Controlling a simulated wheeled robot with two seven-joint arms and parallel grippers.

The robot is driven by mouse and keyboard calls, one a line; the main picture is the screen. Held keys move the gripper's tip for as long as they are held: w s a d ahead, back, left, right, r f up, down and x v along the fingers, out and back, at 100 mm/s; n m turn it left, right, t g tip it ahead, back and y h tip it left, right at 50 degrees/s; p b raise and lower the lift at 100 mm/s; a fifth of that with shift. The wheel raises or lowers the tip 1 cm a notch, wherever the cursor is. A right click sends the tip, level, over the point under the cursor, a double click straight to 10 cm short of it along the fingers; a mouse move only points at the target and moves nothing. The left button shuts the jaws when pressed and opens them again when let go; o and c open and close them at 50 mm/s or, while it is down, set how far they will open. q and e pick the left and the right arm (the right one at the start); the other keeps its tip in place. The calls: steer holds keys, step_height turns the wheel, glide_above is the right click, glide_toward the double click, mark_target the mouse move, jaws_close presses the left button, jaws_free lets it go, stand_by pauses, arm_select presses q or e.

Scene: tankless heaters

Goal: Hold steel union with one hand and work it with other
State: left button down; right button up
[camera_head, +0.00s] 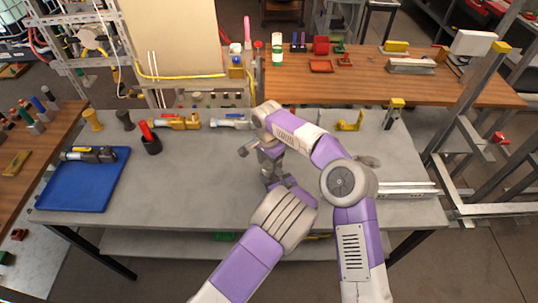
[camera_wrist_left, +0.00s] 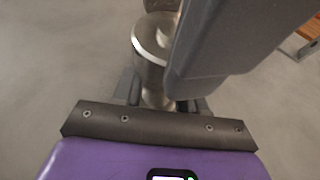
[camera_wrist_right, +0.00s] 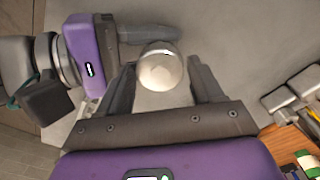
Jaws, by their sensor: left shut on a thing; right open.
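The steel union shows as a shiny round metal body between the left fingers in the left wrist view (camera_wrist_left: 148,42), and end-on as a bright disc in the right wrist view (camera_wrist_right: 160,70). In the head view my grippers largely hide it. My left gripper (camera_wrist_left: 155,95) is shut on the union and holds it over the grey table. My right gripper (camera_head: 270,160) points down from above at the same spot. In the right wrist view my right gripper (camera_wrist_right: 163,85) is open, with one finger on each side of the union's end. I cannot tell whether they touch it.
A blue tray (camera_head: 72,190) with a tool lies at the left of the grey table (camera_head: 190,185). A dark cup (camera_head: 152,146), yellow tools (camera_head: 178,123) and a yellow clamp (camera_head: 350,124) line the back. Metal rails (camera_head: 400,190) lie right.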

steer(key=shift+f, duration=0.5)
steer(key=shift+c, duration=0.2)
